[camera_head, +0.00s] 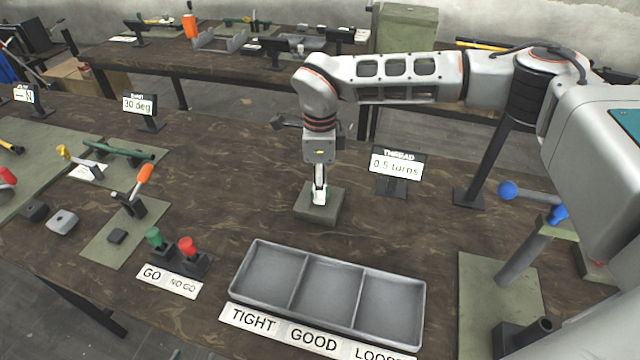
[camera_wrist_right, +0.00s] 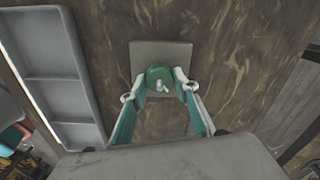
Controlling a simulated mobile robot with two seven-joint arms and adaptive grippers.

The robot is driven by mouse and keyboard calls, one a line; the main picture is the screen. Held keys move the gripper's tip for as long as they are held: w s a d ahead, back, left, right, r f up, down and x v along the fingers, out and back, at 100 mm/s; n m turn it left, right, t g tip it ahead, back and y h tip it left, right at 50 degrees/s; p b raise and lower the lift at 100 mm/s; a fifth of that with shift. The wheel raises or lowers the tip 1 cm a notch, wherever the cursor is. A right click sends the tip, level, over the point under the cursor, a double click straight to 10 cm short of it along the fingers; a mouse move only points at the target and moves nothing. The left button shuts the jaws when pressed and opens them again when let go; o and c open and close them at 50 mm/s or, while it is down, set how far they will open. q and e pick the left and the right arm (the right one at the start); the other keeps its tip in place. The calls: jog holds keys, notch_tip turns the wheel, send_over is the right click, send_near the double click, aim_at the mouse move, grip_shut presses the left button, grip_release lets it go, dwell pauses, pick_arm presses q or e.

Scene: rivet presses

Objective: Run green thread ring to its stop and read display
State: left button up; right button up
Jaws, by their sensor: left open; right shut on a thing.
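The green thread ring (camera_wrist_right: 160,78) sits on a square grey-green block (camera_wrist_right: 150,55) on the bench, seen from above in the right wrist view. A pale stud shows at its middle. My right gripper (camera_wrist_right: 161,84) is shut on the ring, one finger on each side. In the head view my right gripper (camera_head: 320,192) points straight down over the block (camera_head: 318,208) and mostly hides the ring. The THREAD display (camera_head: 396,166) stands to the right of the block and reads "0.5 turns". My left gripper is not in view.
A grey three-compartment tray (camera_head: 328,292), labelled TIGHT, GOOD and a partly cut-off third word, lies in front, empty. A GO / NO GO plug stand (camera_head: 178,262) is left of it. A display reading "30 deg" (camera_head: 138,104) stands farther left. Blue-knobbed press (camera_head: 530,240) is at right.

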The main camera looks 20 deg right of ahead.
jog(key=m, duration=0.9)
jog(key=shift+m, duration=0.4)
jog(key=m, duration=0.5)
jog(key=shift+m+b, duration=0.3)
jog(key=shift+m, duration=2.3)
jog(key=o, duration=1.1)
jog(key=shift+r, duration=0.1)
